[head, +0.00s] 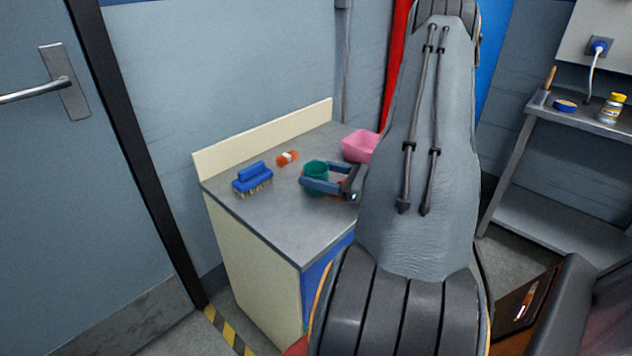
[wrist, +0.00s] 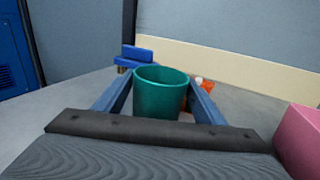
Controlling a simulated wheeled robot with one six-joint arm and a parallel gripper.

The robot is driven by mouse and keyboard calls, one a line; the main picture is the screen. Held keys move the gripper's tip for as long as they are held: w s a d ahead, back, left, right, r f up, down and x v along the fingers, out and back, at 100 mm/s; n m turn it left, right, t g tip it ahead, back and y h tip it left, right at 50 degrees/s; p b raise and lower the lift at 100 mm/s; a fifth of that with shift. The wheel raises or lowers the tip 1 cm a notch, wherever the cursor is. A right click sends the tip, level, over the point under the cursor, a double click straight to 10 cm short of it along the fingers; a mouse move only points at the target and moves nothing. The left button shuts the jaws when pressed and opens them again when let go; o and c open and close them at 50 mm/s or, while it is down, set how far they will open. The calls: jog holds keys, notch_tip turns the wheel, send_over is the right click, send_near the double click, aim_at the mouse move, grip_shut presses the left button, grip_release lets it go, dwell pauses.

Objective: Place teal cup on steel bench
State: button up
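The teal cup (head: 314,172) is upright at the grey-topped cabinet (head: 290,226), and it also shows in the wrist view (wrist: 160,96). My gripper (head: 322,179) reaches in from the right at cup height, with one blue finger on each side of the cup. In the wrist view the fingertips of my gripper (wrist: 160,86) flank the cup closely. I cannot tell whether they press on it. The cup's base is hidden, so contact with the top is unclear. A grey metal bench (head: 540,110), likely the steel bench, stands at the right with a lower shelf.
A blue brush (head: 252,179), an orange-and-white item (head: 287,158) and a pink container (head: 360,145) are near the cup. The metal bench holds a yellow-lidded jar (head: 612,108), a blue round item (head: 565,105) and a wooden-handled tool (head: 549,79). Some bare surface shows between them.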

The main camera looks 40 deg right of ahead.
jog(key=c, duration=0.8)
jog(key=shift+r, duration=0.15)
